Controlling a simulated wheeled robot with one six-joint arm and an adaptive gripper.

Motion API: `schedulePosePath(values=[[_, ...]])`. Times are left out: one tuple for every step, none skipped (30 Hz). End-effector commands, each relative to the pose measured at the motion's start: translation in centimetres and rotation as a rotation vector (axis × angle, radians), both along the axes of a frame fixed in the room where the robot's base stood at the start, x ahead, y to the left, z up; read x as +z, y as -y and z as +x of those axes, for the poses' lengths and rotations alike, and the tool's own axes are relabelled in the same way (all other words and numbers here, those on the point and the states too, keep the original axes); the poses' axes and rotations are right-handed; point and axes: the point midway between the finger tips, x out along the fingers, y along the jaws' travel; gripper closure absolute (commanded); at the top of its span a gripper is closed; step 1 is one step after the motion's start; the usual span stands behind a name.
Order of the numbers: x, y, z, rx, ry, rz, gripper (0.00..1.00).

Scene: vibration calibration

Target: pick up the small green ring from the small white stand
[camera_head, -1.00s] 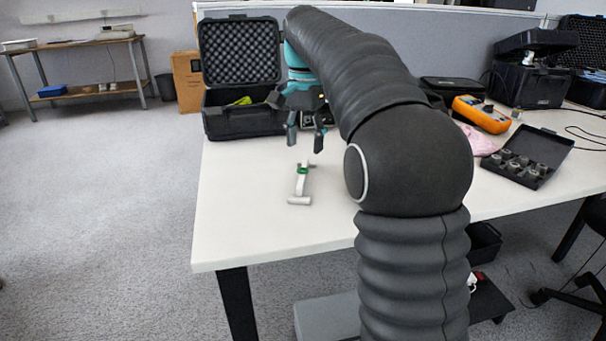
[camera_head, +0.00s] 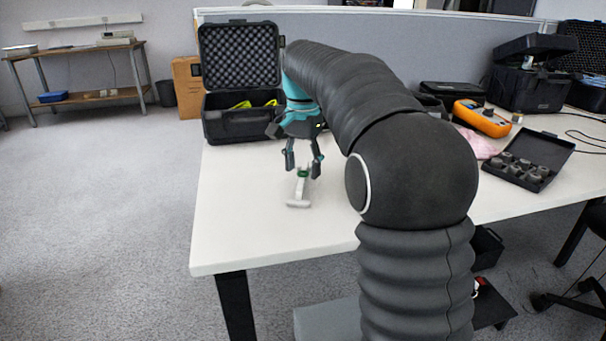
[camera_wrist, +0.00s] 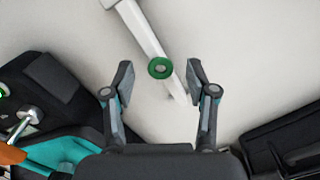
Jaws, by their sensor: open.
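The small green ring (camera_head: 303,173) sits on the small white stand (camera_head: 299,201) on the white table. In the wrist view the ring (camera_wrist: 160,68) lies between and a little beyond my fingertips, with the white stand (camera_wrist: 142,30) running under it. My gripper (camera_head: 303,170) is open above the stand, its fingers on either side of the ring in the head view. In the wrist view my gripper (camera_wrist: 160,80) holds nothing, and a gap shows between each finger and the ring. The fingers partly hide the far end of the stand in the head view.
An open black foam-lined case (camera_head: 238,122) stands behind my gripper. To the right are an orange meter (camera_head: 482,117), a pink cloth (camera_head: 477,144) and a black box of several grey pieces (camera_head: 528,160). The table (camera_head: 235,225) is clear at the front left.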

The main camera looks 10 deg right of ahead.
Motion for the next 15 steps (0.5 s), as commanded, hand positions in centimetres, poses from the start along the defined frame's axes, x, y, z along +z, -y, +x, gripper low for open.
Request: schedulePosePath(values=[[-0.03, 0.0, -0.01, 0.0, 0.0, 0.0, 0.43], [-0.06, 0.0, -0.01, 0.0, 0.0, 0.0, 0.43], [-0.1, 0.0, -0.01, 0.0, 0.0, 0.0, 0.43], [-0.14, 0.0, -0.01, 0.0, -0.001, 0.0, 0.43], [-0.17, 0.0, -0.01, 0.0, 0.0, 0.0, 0.43], [-0.22, 0.0, -0.01, 0.0, 0.0, 0.0, 0.43], [-0.26, 0.0, -0.01, 0.0, 0.0, 0.0, 0.43], [-0.29, 0.0, -0.01, 0.0, 0.0, 0.0, 0.43], [-0.33, 0.0, 0.0, 0.0, 0.0, 0.0, 0.43], [-0.36, 0.0, 0.0, 0.0, 0.0, 0.0, 0.43], [-0.38, 0.0, 0.0, 0.0, 0.0, 0.0, 0.43], [-0.41, 0.0, 0.01, 0.0, 0.001, 0.0, 0.43], [-0.42, 0.0, 0.01, 0.0, 0.001, 0.0, 0.43], [-0.43, 0.0, 0.01, 0.0, 0.001, 0.0, 0.43], [-0.43, 0.0, 0.01, 0.0, 0.001, 0.0, 0.43]])
